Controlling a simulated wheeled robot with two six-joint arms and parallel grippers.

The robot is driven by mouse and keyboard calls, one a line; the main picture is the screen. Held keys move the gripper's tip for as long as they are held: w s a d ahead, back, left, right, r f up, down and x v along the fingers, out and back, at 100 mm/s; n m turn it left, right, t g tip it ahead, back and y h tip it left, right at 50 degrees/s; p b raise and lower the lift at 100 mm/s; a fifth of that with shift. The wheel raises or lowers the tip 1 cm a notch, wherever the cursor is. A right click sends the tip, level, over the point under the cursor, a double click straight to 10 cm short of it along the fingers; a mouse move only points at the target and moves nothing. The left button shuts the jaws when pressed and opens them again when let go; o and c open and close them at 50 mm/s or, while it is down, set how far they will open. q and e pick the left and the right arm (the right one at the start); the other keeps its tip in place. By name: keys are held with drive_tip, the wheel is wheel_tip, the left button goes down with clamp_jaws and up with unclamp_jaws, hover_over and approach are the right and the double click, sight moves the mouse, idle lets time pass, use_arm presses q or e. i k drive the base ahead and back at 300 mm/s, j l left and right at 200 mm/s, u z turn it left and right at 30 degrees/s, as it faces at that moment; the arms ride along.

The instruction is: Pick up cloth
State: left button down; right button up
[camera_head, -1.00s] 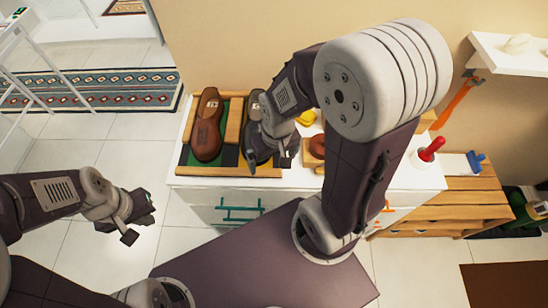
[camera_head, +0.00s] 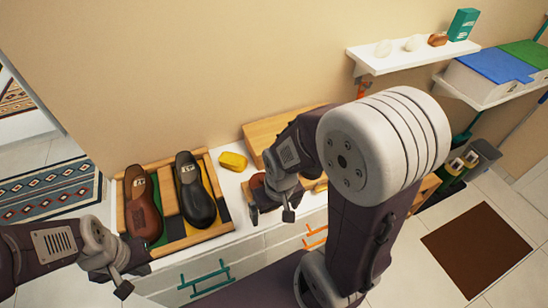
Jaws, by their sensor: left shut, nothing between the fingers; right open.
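A brown object (camera_head: 257,184) is partly hidden behind the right gripper. My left gripper (camera_head: 132,278) is shut and empty, low at the left, in front of the shoe tray.
A wooden tray (camera_head: 205,236) holds a brown shoe (camera_head: 142,203) and a black shoe (camera_head: 194,192). A wooden box (camera_head: 272,131) stands against the wall behind my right arm. A white shelf (camera_head: 400,60) carries small items. A brown mat (camera_head: 476,252) lies on the floor.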

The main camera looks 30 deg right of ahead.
sight(236, 163)
drive_tip(key=z, duration=0.5)
drive_tip(key=i+l, duration=0.1)
drive_tip(key=l, duration=0.65)
drive_tip(key=i+l, duration=0.1)
drive_tip(key=l, duration=0.7)
drive_tip(key=k+z, duration=0.05)
